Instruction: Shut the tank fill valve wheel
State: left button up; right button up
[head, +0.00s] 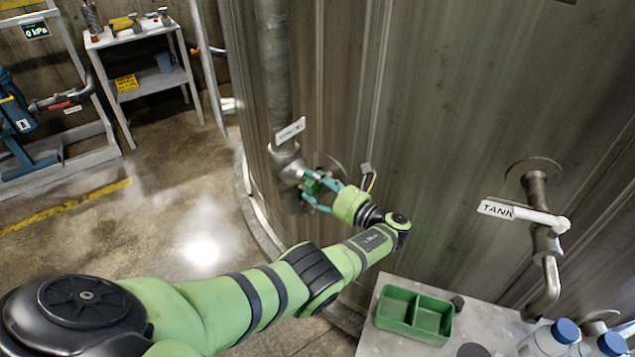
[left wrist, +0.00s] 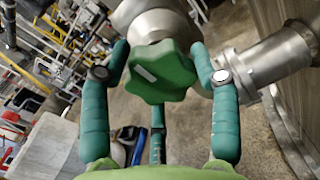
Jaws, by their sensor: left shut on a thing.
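The valve wheel (left wrist: 162,72) is a green lobed knob with a pale mark on its face, mounted on a grey metal valve body (left wrist: 150,22). In the head view the wheel (head: 318,184) is partly hidden by the fingers, beside the pipe fitting (head: 287,165) on the tank wall. My left gripper (head: 325,190) is at the wheel, and its teal fingers (left wrist: 160,85) are closed around the wheel's sides. A white tag (head: 290,130) hangs on the pipe above; its text is unreadable here. My right gripper is not in view.
The tank wall (head: 420,130) rises right behind the wheel. A second pipe with a TANK label (head: 497,209) stands to the right. Below it, a bench (head: 388,345) holds a green divided tray (head: 393,305) and white bottles. The floor (head: 150,230) at left is open.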

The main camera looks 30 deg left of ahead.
pick_arm(q)
jog(key=shift+s+d+f, duration=0.1)
jog(key=shift+s+f, duration=0.2)
jog(key=shift+f, duration=0.3)
jog(key=o, duration=1.2)
jog(key=shift+c, duration=0.2)
jog(key=shift+w+r, duration=0.15)
jog(key=shift+r, duration=0.15)
jog(key=shift+w+r, duration=0.1)
jog(key=shift+r, duration=0.6)
notch_tip(320, 180, up, 8)
jog(key=shift+r, duration=0.15)
